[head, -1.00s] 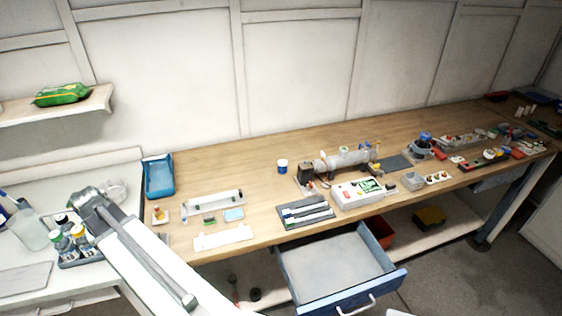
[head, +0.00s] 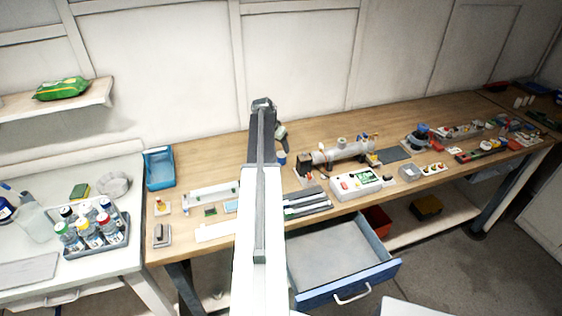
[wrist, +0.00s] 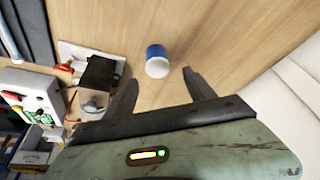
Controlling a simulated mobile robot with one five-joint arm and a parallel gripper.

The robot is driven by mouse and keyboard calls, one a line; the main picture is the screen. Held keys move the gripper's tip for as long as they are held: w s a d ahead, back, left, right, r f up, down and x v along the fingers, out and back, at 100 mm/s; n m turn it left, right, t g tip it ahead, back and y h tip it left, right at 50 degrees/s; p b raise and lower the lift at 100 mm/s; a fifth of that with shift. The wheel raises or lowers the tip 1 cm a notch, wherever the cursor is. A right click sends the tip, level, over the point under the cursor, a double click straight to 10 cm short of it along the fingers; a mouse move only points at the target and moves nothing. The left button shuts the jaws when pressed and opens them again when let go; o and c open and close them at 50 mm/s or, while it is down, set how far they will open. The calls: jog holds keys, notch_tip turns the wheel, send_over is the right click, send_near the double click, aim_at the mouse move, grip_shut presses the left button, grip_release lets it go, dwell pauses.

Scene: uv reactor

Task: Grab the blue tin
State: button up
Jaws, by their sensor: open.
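The blue tin (wrist: 157,62) is a small blue cylinder with a white end, on the wooden bench top. In the wrist view it lies just beyond and between the fingertips of my gripper (wrist: 158,78), apart from both. The gripper is open and empty. In the head view the tin (head: 281,158) shows only partly, beside the end of my arm, which covers part of it. My gripper (head: 281,140) is partly hidden there, close to the tin.
A grey cylindrical reactor (head: 342,152) and a black box (wrist: 100,75) stand close to the tin. A white control box (head: 358,184) is in front. A blue tray (head: 159,168) sits at the left. An open drawer (head: 345,285) juts out below. Bench behind the tin is clear.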

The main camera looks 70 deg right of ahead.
aim_at(282, 153)
jog(key=b+x, duration=0.1)
jog(key=x, duration=0.1)
jog(key=b+x, duration=0.4)
jog(key=shift+s+a+f, duration=0.15)
jog(key=shift+f, duration=0.35)
jog(key=shift+r, duration=0.2)
grip_shut()
jog(key=shift+r+p, duration=0.45)
notch_tip(282, 153, up, 3)
jog(key=p, duration=0.3)
jog(key=s+a, duration=0.2)
jog(key=a, duration=0.2)
jog(key=s+a, duration=0.3)
jog(key=a, duration=0.2)
jog(key=s+a+r+p, duration=0.1)
jog(key=s+a, duration=0.1)
jog(key=a, duration=0.3)
jog(key=shift+s+a, duration=0.15)
